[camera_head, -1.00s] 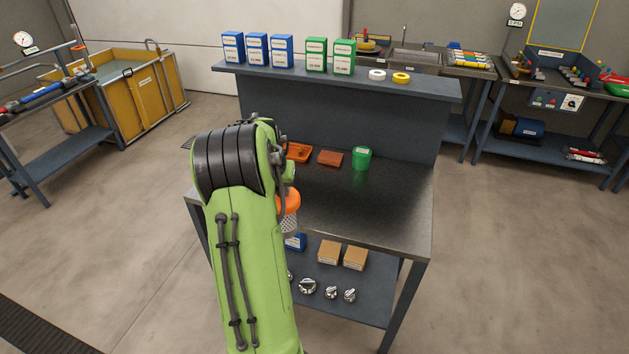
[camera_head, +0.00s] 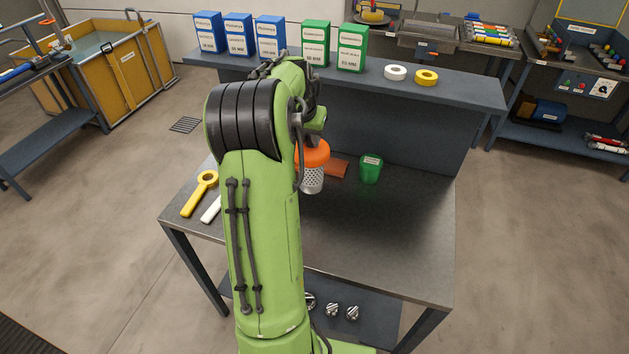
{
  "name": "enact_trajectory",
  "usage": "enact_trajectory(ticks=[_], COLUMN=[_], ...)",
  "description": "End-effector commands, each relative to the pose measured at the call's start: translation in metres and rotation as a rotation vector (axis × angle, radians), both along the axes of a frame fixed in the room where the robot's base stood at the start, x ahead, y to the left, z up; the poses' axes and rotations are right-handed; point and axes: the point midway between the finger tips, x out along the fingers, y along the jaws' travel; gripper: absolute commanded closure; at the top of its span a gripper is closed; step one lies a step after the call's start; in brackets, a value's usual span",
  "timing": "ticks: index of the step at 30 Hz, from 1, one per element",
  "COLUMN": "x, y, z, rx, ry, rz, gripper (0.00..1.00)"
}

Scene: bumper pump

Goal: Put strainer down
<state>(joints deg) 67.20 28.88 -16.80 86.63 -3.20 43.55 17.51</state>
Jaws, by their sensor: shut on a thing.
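The strainer (camera_head: 313,181) has an orange top and a perforated metal basket, and it hangs upright over the back part of the workbench (camera_head: 374,236). My gripper (camera_head: 316,140) is above the strainer and shut on its orange top; my arm partly hides the jaws. I cannot tell whether the basket touches the bench top.
A reddish-brown block (camera_head: 338,168) and a green cup (camera_head: 371,169) stand just right of the strainer. A yellow ring-headed tool (camera_head: 199,194) and a white tool (camera_head: 211,208) lie at the left. Blue and green boxes line the back shelf (camera_head: 450,90). The bench's right front is clear.

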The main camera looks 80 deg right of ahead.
Motion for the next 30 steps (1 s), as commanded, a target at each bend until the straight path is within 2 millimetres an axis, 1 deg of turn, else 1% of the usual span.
enact_trajectory(ticks=[2,4,6,9,11,13,16,19,24,27,30], x=[0.002,0.000,-0.010,-0.024,-0.029,-0.031,-0.029,-0.027,-0.029,-0.029,-0.028], y=[-0.011,-0.014,-0.009,0.004,0.010,0.011,0.006,0.003,0.006,0.006,0.004], z=[0.000,-0.001,-0.002,0.000,-0.002,-0.016,-0.041,-0.058,-0.087,-0.095,-0.095], rx=[0.000,-0.002,-0.009,-0.014,-0.014,-0.008,-0.003,-0.003,-0.008,-0.010,-0.009], ry=[0.000,-0.001,-0.002,-0.004,-0.005,-0.004,-0.001,0.000,-0.001,-0.003,-0.003], rz=[0.000,-0.003,-0.005,-0.005,-0.003,-0.001,-0.001,-0.001,-0.001,-0.002,-0.001], gripper=[1.00,1.00,1.00,1.00,1.00,1.00,1.00,1.00,1.00,1.00,1.00])
